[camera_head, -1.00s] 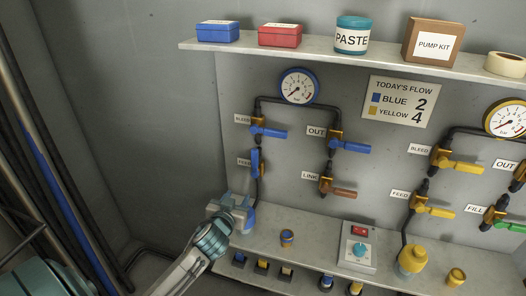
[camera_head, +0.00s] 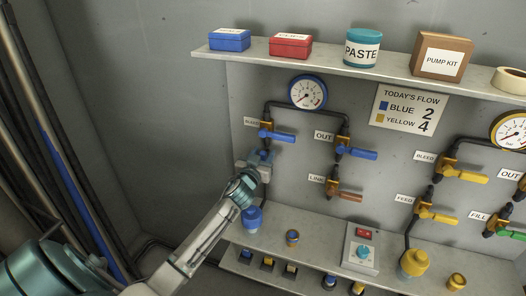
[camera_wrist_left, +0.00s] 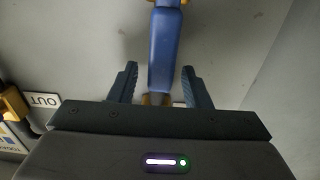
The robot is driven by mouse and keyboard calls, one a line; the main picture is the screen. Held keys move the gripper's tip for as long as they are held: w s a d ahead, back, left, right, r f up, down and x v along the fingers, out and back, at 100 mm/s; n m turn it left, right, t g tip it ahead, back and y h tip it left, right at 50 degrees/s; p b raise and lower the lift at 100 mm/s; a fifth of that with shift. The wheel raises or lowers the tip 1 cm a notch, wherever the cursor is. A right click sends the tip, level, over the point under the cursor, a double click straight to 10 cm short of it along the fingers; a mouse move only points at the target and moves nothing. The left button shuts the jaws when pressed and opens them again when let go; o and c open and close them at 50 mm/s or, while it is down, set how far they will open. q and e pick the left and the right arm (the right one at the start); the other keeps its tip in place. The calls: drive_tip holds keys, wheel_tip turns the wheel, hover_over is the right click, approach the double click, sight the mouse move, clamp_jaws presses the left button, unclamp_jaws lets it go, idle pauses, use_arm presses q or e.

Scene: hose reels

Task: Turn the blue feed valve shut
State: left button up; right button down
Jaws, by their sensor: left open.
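The blue feed valve is mostly hidden behind my left gripper (camera_head: 261,158) in the head view, and its label is covered. In the left wrist view its long blue handle (camera_wrist_left: 165,50) runs upright between the two fingers of my left gripper (camera_wrist_left: 160,82). The fingers are open, with a gap visible on each side of the handle. The blue bleed valve (camera_head: 277,135) sits just above the gripper, its handle pointing right. My right gripper is not in view.
The blue out valve (camera_head: 355,153) and brown link valve (camera_head: 343,195) are to the right on the same piping, under a blue-rimmed gauge (camera_head: 307,92). A blue fitting (camera_head: 252,217) stands on the ledge below. A flow sign (camera_head: 408,109) reads blue 2, yellow 4.

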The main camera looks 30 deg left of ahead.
use_arm(q)
drive_tip(key=shift+w, duration=0.2)
clamp_jaws()
